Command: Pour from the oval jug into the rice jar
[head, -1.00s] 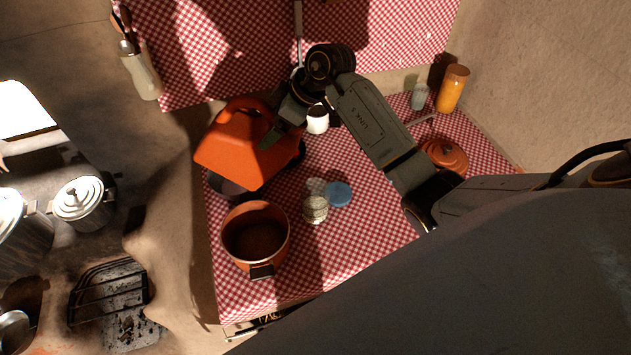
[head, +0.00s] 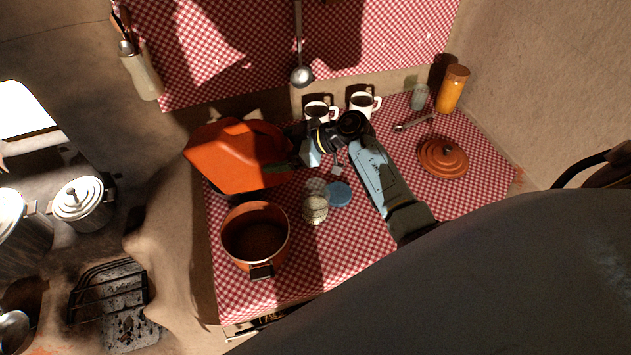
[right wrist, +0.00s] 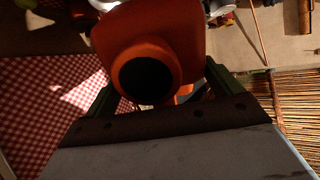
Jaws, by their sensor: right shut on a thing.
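The oval jug (head: 238,158) is the large orange vessel in the head view, above the table and tilted over to one side. My right gripper (head: 292,160) is shut on it at its right side. In the right wrist view the jug (right wrist: 150,45) sits between my fingers, with a dark round opening towards the camera. The rice jar (head: 315,209) is a small, pale, speckled glass jar standing on the checked cloth, below and right of the jug and apart from it. Its inside is hard to make out. My left gripper is not in view.
An orange pot (head: 284,240) stands left of the jar, close below the jug. A blue lid (head: 339,194) lies beside the jar. Two white mugs (head: 318,112) stand at the back wall. An orange pot lid (head: 443,158) lies at the right. A ladle (head: 302,76) hangs behind.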

